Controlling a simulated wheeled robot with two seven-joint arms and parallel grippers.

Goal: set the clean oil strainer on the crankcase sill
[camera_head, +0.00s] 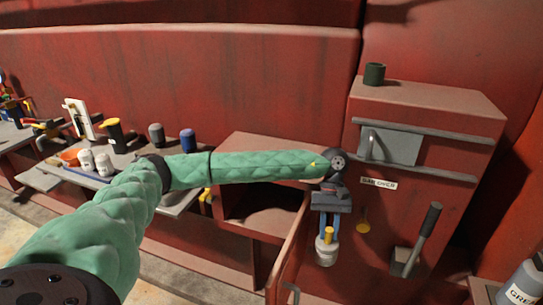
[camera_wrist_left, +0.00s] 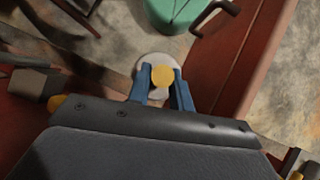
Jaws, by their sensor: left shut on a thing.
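My left gripper (camera_head: 328,238) points down in front of the red cabinet and is shut on a pale grey round strainer with a yellow knob (camera_head: 326,252). In the left wrist view, the blue fingers (camera_wrist_left: 161,88) close on the yellow knob, with the strainer's pale disc (camera_wrist_left: 146,66) showing beyond it. The strainer hangs in the air, to the right of the open red door (camera_head: 288,248). The open crankcase box (camera_head: 272,148) is left of the gripper; its sill is partly hidden by my arm and the door. My right gripper is not in view.
A grey bench (camera_head: 180,204) at left holds several jars, cans and an orange bowl (camera_head: 69,157). The red cabinet (camera_head: 425,115) has rails, a dark cup (camera_head: 374,74) on top and a grey lever (camera_head: 415,242). A grey bottle (camera_head: 524,285) stands at lower right.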

